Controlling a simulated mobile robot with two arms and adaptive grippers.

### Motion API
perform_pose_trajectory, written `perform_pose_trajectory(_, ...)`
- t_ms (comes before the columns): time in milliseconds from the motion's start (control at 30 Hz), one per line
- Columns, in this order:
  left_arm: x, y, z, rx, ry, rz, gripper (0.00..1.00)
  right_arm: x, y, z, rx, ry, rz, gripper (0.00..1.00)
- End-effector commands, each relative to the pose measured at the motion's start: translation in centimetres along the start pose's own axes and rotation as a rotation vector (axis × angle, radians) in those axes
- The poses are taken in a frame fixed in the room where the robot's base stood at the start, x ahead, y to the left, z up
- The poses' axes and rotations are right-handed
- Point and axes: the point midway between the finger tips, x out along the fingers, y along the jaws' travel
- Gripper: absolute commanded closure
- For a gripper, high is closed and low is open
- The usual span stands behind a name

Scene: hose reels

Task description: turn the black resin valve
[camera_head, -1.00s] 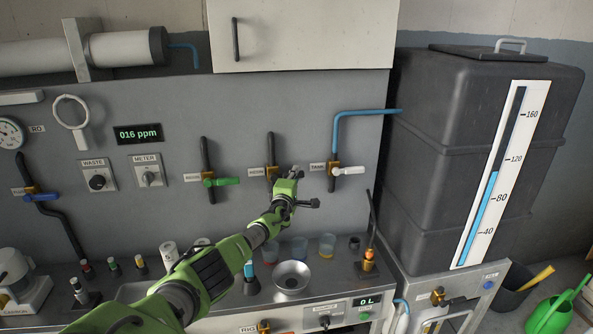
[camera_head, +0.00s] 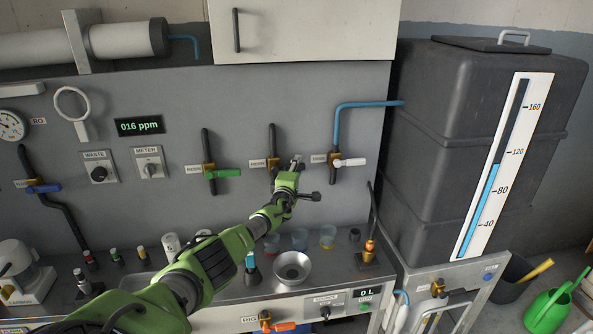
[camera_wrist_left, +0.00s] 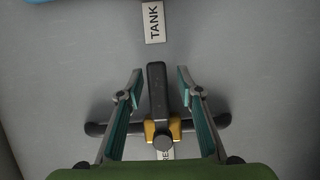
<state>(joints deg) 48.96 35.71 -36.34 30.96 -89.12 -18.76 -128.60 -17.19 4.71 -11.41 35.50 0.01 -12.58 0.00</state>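The black resin valve shows in the left wrist view as a black lever (camera_wrist_left: 157,88) on a brass body (camera_wrist_left: 163,130), on a dark pipe against the grey panel. The lever points toward the TANK label. In the head view, my left gripper covers the lever; the valve's brass body (camera_head: 273,163) and pipe show beside it. My left gripper (camera_head: 306,180) is open at the valve. In the wrist view its two fingers (camera_wrist_left: 159,92) stand on either side of the lever, with a visible gap on each side. My right gripper is not in view.
A green-handled valve (camera_head: 222,173) is to the left and a white-handled tank valve (camera_head: 350,162) close by on the right. Below, the bench holds a metal bowl (camera_head: 292,267) and several small cups. A large dark tank (camera_head: 450,130) stands at the right.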

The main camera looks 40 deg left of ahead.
Motion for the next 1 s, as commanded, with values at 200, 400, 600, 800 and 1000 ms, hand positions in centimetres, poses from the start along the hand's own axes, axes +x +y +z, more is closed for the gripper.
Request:
perform_pose_trajectory(200,-0.6,-0.2,0.1,-0.005,-0.001,-0.001,0.67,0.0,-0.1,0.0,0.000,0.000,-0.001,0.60)
perform_pose_trajectory(400,-1.9,-0.3,0.2,-0.005,-0.002,-0.001,0.67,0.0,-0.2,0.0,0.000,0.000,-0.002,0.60)
perform_pose_trajectory(600,-3.7,0.0,0.0,-0.002,-0.002,0.003,0.67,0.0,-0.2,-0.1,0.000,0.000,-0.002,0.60)
perform_pose_trajectory(800,-6.0,0.0,-0.1,0.002,-0.002,0.003,0.67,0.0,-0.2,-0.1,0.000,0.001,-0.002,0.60)
perform_pose_trajectory(1000,-8.6,0.0,0.0,0.005,-0.002,0.001,0.67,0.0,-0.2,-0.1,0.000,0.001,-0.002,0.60)
